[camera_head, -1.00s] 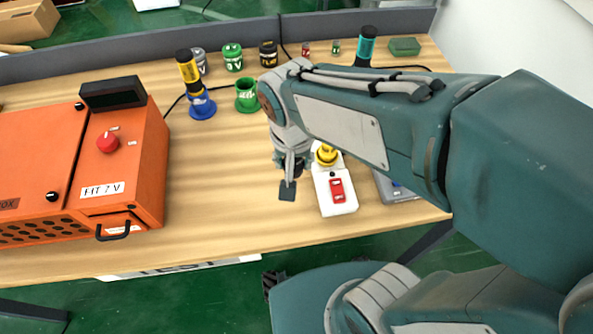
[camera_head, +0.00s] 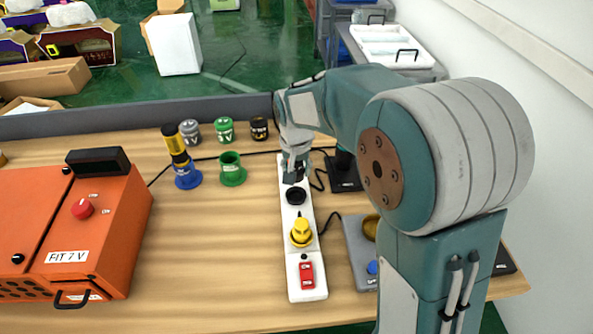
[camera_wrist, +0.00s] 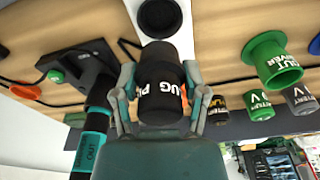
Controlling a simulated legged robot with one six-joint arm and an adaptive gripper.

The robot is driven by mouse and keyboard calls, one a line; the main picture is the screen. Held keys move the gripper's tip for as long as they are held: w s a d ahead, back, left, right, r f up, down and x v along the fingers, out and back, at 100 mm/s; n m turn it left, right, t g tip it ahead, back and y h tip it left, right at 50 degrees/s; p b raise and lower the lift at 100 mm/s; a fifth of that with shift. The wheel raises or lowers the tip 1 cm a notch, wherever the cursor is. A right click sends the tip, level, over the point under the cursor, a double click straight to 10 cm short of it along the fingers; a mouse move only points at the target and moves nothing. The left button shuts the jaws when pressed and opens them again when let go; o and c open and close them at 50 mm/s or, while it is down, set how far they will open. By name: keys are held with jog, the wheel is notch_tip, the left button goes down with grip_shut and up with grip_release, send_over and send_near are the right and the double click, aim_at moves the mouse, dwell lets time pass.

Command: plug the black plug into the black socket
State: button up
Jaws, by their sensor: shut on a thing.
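My gripper (camera_head: 294,172) is at the far end of the white power strip (camera_head: 318,256), just behind the black socket (camera_head: 295,196). In the wrist view its two fingers (camera_wrist: 159,78) are shut on a black plug (camera_wrist: 158,92) with white lettering, one finger on each side. The black socket also shows at the top of the wrist view (camera_wrist: 160,17), just beyond the plug's end. The plug looks apart from the socket. In the head view the plug is mostly hidden by my gripper.
A yellow plug (camera_head: 301,234) stands on the strip, with a red switch (camera_head: 306,274) nearer. Several cups stand at the back left, including a green holder (camera_head: 232,170). An orange box (camera_head: 88,236) fills the left. A grey device (camera_head: 362,257) is right of the strip.

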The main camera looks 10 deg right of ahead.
aim_at(296, 195)
jog(key=shift+a+f, duration=0.15)
jog(key=shift+f, duration=2.7)
jog(key=shift+f, duration=0.6)
dwell(0.6)
jog(key=o, duration=1.3)
jog(key=shift+o, duration=0.2)
jog(key=shift+r, duration=3.5)
